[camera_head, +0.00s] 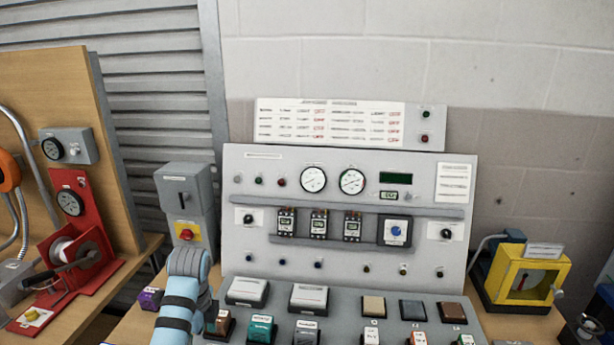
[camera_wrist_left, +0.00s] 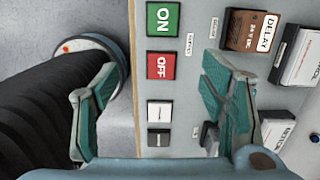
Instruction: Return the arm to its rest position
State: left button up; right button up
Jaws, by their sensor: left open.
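My left arm shows at the lower left of the head view as a light blue link (camera_head: 180,303) with dark bands. It stands in front of the bench, and its gripper does not show there. In the left wrist view, my left gripper (camera_wrist_left: 158,100) is open and empty, with teal fingers spread apart. It is over the left edge of a grey panel (camera_wrist_left: 178,95). A green ON plate (camera_wrist_left: 163,19) and a red OFF plate (camera_wrist_left: 161,66) lie between and beyond the fingers. My right gripper is in neither view.
A brown DELAY block (camera_wrist_left: 249,31) and white blocks (camera_wrist_left: 298,60) are close to the right finger. In the head view, a grey box with a yellow-backed red knob (camera_head: 185,200) stands behind the arm. An upright instrument panel (camera_head: 345,265) fills the middle. A yellow device (camera_head: 525,277) stands right.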

pick_arm(q)
jog(key=s+a+f+n+t, duration=0.1)
jog(key=s+a+f+n, duration=0.1)
jog(key=s+f+n, duration=0.8)
jog(key=s+n+t, duration=0.3)
jog(key=s+n, duration=0.5)
jog(key=s, duration=1.2)
notch_tip(320, 180, down, 21)
jog(key=s+g+b, duration=0.2)
jog(key=s+a+f+g+b, duration=0.1)
jog(key=s+f, duration=1.2)
jog(key=f, duration=0.1)
jog(key=shift+s+a+n+h+b, duration=0.2)
jog(key=shift+s+n+h+b, duration=0.1)
jog(key=shift+s+n, duration=0.1)
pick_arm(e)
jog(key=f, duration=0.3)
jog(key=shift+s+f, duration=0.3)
